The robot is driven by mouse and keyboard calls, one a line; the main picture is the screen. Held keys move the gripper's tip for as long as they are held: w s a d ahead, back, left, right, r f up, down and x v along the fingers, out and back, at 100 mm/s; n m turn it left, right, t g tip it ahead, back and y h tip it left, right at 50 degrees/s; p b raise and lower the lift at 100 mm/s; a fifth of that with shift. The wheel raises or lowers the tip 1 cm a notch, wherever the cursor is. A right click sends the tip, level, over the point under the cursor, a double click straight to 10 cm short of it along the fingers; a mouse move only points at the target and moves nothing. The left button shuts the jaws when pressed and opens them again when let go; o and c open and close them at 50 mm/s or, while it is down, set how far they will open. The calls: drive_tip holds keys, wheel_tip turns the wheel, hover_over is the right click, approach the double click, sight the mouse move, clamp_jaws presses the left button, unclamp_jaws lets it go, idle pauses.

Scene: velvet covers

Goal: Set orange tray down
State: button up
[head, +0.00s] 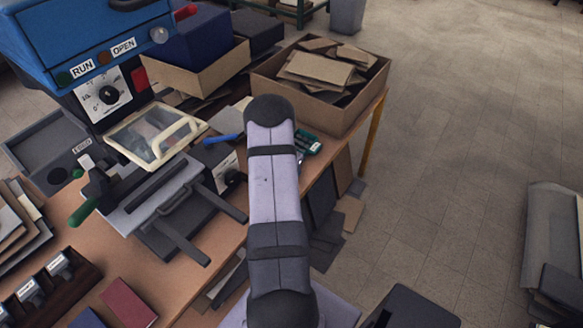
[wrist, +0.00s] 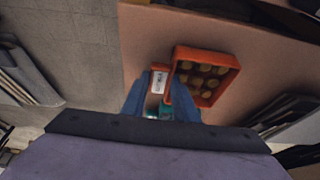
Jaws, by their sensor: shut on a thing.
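The orange tray (wrist: 235,62) shows in the wrist view, right of centre, with several round brown pieces in its compartments. An orange tab with a white label (wrist: 158,84) is at its left side. My gripper (wrist: 161,84), with blue fingers, is shut on the orange tray at this labelled end. The tan table surface (wrist: 150,35) lies behind the tray; I cannot tell whether the tray touches it. In the head view my arm crosses the middle, and I cannot make out the tray or my fingers.
A blue machine (head: 60,35) and a hinged clear-lidded frame (head: 155,133) stand at left. An open box of cardboard pieces (head: 325,75) is at the back right corner of the table. A dark red book (head: 128,303) lies at the front. The floor at right is mostly clear.

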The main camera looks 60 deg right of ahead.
drive_tip(key=shift+f+b, duration=0.35)
drive_tip(key=o, duration=1.1)
drive_tip(key=shift+o, duration=0.2)
drive_tip(key=shift+r, duration=0.15)
drive_tip(key=shift+a+r, duration=0.1)
drive_tip(key=shift+r, duration=0.15)
drive_tip(key=b+v, duration=0.1)
drive_tip(key=v, duration=1)
drive_tip(key=shift+a+r, duration=0.2)
drive_tip(key=shift+r, duration=0.05)
